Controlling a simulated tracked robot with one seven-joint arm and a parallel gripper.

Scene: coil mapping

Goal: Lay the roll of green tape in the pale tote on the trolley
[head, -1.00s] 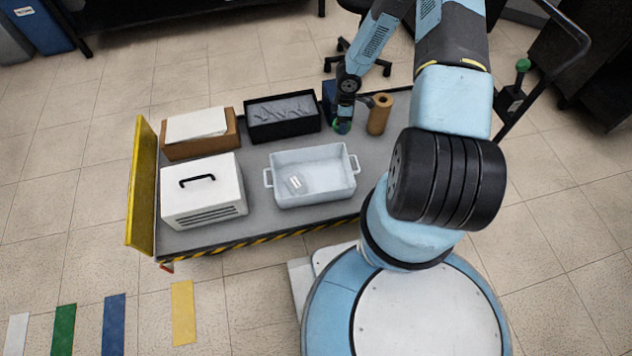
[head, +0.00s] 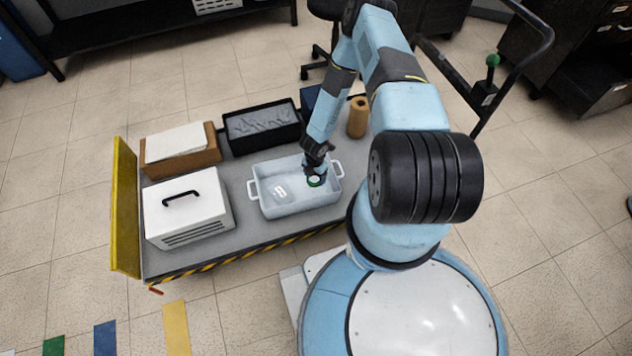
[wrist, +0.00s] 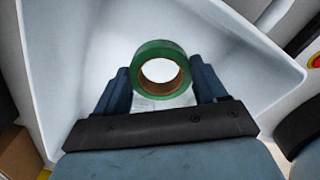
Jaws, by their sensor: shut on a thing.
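The roll of green tape (wrist: 160,50) is held between the two fingers of my gripper (wrist: 160,84) in the wrist view, with its brown core facing the camera. In the head view the green tape (head: 316,181) shows just under my gripper (head: 316,172), over the right part of the pale tote (head: 262,208). The tote has a handle at each end and holds a small whitish label or card (head: 281,193). In the wrist view the tote's pale inside (wrist: 235,40) surrounds the tape. I cannot tell whether the tape touches the tote's floor.
On the trolley (head: 245,232) a white case (head: 187,208) stands left of the tote. Behind are a cardboard box (head: 205,160) with a white sheet, a black tray (head: 240,143), a dark blue box (head: 309,98) and a brown roll (head: 357,118). A yellow panel (head: 125,210) edges the left.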

